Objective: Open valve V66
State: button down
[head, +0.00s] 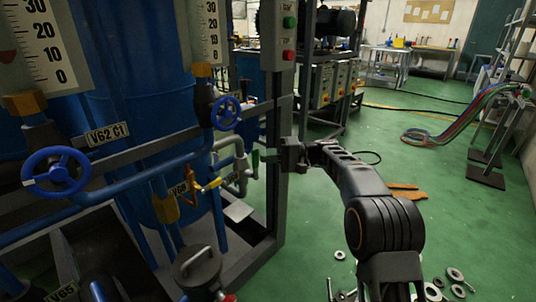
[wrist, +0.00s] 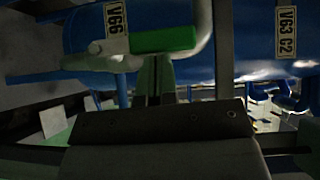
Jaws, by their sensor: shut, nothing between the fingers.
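The V66 label (wrist: 116,18) is beside a valve with a green handle (wrist: 163,40) in the wrist view. The handle lies sideways next to a pale pipe. My gripper (wrist: 160,62) is shut and empty, with its narrow fingers ending at the handle's lower edge. I cannot tell whether they touch it. In the head view my gripper (head: 268,156) reaches left past the grey frame post, close to a small green part (head: 256,159) that looks like the same handle. The V66 label cannot be read in the head view.
The grey post (head: 276,180) stands close beside my gripper. Left are blue handwheels (head: 56,171), (head: 226,113), a yellow valve handle (head: 214,184) and a blue tank (head: 140,90). Loose metal rings (head: 455,275) and brown pieces (head: 404,191) lie on the green floor, which is otherwise mostly open at right.

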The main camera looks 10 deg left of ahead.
jog(key=w+d+p, duration=0.4)
jog(key=d+p, duration=0.1)
jog(key=d, duration=0.7)
jog(key=shift+w+r, duration=0.25)
jog(key=shift+w, duration=0.1)
jog(key=shift+d, duration=0.1)
jog(key=shift+r, duration=0.1)
jog(key=s+d+r+m+t+h+p, duration=0.25)
jog(key=s+r+h+p, duration=0.45)
jog(key=s+r+p, duration=0.6)
jog(key=s+d+r+t+h+p, duration=0.2)
jog(key=s+d+r+h+p, duration=0.2)
jog(key=s+p, duration=0.4)
jog(key=s+d+r+t+h+p, duration=0.2)
jog(key=s+d+r+h+p, duration=0.2)
jog(key=s, duration=0.6)
jog(key=d+h+p, duration=0.2)
jog(key=d+p, duration=0.1)
jog(key=shift+s+d+p, duration=0.15)
jog(key=shift+s+p, duration=0.2)
jog(key=shift+s, duration=0.05)
